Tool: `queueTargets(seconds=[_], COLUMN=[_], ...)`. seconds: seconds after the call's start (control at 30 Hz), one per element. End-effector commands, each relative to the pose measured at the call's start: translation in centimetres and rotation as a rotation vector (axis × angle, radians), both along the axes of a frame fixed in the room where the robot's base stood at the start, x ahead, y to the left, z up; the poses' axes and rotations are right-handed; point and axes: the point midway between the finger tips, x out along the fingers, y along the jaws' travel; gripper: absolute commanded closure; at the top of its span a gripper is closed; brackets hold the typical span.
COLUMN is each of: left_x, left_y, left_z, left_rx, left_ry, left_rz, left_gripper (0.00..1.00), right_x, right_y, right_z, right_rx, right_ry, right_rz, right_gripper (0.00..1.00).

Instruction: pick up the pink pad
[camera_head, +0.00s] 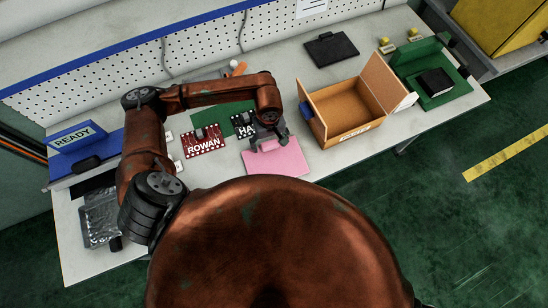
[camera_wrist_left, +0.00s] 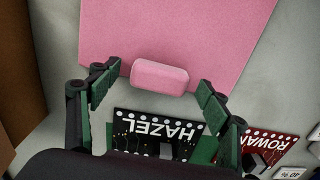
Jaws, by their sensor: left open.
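The pink pad (camera_head: 283,162) lies flat on the grey-white bench, in front of the dark HAZEL board. In the left wrist view the pad (camera_wrist_left: 172,27) fills the upper middle, with a raised pink block (camera_wrist_left: 160,77) at its near edge. My left gripper (camera_head: 268,147) is over that edge of the pad and hides part of it in the head view. In the left wrist view my left gripper (camera_wrist_left: 157,78) is open, one finger on each side of the raised block, with gaps between. I cannot tell its exact height. My right gripper is not in view.
The HAZEL board (camera_wrist_left: 155,135) and red ROWAN board (camera_head: 203,142) lie beside the pad. An open cardboard box (camera_head: 350,108) stands to the right. A green tray (camera_head: 440,95) and black pad (camera_head: 331,48) are farther away. A blue READY sign (camera_head: 76,136) stands left.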

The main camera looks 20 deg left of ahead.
Motion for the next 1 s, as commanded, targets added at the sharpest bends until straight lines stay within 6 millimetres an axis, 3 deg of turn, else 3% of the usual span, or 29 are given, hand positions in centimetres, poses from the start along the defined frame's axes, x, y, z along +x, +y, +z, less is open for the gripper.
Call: queueTargets(seconds=[0.23, 0.77, 1.0], left_x=[0.03, 0.01, 0.03], left_y=[-0.03, -0.06, -0.06], left_z=[-0.10, -0.07, -0.01], left_rx=[-0.001, -0.001, -0.001], left_ry=[-0.001, -0.001, -0.001], left_rz=[0.000, 0.000, 0.000], left_gripper=[0.30, 0.67, 0.67], right_x=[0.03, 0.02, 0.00], right_y=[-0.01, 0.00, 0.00], right_z=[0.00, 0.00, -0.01], right_rx=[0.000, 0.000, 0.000], right_ry=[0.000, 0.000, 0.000], right_rz=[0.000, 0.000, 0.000], right_gripper=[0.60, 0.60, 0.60])
